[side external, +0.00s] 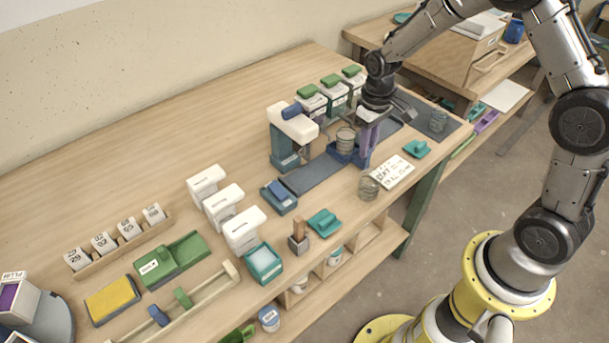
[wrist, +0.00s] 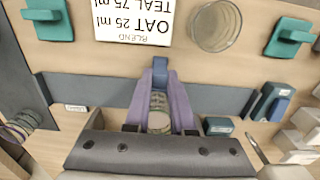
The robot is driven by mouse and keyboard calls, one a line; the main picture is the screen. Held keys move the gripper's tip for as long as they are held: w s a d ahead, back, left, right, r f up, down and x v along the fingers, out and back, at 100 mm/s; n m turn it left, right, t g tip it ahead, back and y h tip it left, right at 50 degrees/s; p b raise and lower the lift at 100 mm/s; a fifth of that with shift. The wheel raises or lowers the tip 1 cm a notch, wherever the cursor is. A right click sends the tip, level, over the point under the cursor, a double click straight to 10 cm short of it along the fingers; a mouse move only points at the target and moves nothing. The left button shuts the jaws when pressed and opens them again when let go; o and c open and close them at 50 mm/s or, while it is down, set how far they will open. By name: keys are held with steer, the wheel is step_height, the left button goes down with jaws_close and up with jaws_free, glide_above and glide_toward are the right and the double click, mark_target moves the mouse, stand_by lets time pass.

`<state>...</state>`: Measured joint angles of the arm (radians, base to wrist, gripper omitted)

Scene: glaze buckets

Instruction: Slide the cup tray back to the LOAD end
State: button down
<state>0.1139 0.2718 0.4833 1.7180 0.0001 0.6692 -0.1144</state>
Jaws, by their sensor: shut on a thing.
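The blue cup tray (side external: 340,155) sits on the dark flat track (side external: 308,177), with a clear ribbed cup (side external: 346,138) standing in it. My gripper (side external: 366,150) points down at the tray's right side. In the wrist view its purple fingers (wrist: 160,82) are closed around the tray's blue upright handle (wrist: 160,66). The cup (wrist: 159,120) shows between the fingers, and they hide most of the tray. The track (wrist: 215,98) runs out on both sides of my gripper. A small white label (wrist: 76,107) lies beside it; I cannot read it.
A white-topped dispenser (side external: 292,122) stands beside the track, near the tray. Green-lidded jars (side external: 333,95) stand behind. A clear cup (side external: 368,187) and the blend card (side external: 391,172) lie in front. A blue-handled block (side external: 279,197) stands near the track's left end.

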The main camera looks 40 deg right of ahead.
steer(key=shift+w+d+r, duration=0.1)
steer(key=shift+d, duration=3.95)
steer(key=shift+d, duration=4.5)
steer(key=c, duration=0.8)
jaws_free()
steer(key=shift+c, duration=0.2)
step_height(320, 180, up, 7)
steer(key=shift+a, duration=0.1)
